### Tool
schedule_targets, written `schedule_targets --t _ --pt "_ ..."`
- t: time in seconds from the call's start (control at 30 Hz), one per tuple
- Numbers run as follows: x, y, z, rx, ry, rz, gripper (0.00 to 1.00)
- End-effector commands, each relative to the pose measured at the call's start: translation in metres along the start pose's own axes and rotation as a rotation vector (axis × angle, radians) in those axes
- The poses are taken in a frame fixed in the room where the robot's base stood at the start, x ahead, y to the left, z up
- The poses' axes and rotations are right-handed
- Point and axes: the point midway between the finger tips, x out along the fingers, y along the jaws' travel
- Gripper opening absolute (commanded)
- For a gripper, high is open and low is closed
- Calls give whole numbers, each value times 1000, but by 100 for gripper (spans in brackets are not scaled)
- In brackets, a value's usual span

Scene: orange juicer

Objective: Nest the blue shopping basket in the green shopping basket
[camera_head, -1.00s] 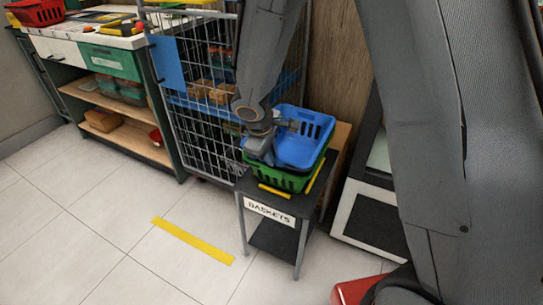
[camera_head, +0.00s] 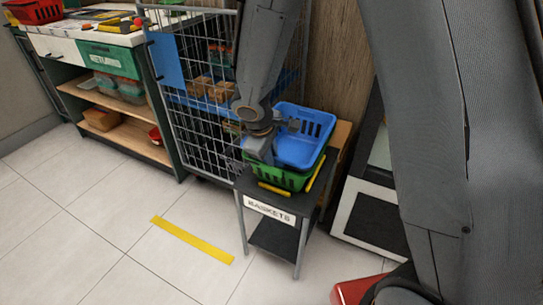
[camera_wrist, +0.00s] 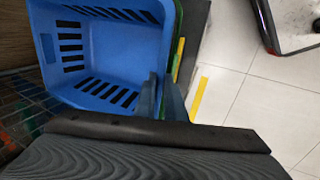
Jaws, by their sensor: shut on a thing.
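The blue shopping basket (camera_head: 297,150) sits in the green shopping basket (camera_head: 287,181) on the stand, with its upper part showing above the green rim. How deep it sits is partly hidden by my gripper. My gripper (camera_head: 272,150) is at the basket's left side and is shut on its rim. In the wrist view the gripper fingers (camera_wrist: 161,98) meet the edge of the blue basket (camera_wrist: 105,65), whose inside is empty. A strip of the green basket (camera_wrist: 178,40) shows beside it.
The black stand (camera_head: 245,188) carries a "BASKETS" label. A wire cage (camera_head: 196,130) stands close on the left, with a wooden wall (camera_head: 335,70) behind. A red basket (camera_head: 36,11) is on the far counter.

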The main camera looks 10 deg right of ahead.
Motion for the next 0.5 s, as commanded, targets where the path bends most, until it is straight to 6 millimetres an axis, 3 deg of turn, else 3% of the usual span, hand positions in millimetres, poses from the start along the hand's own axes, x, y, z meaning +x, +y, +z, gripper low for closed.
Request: schedule_targets --t 0.23,0.27,0.37,0.5 --pt "0 0 0 0 0 0 0" --pt "0 0 0 0 0 0 15" --pt "0 0 0 0 0 0 32" --pt "0 0 0 0 0 0 32"
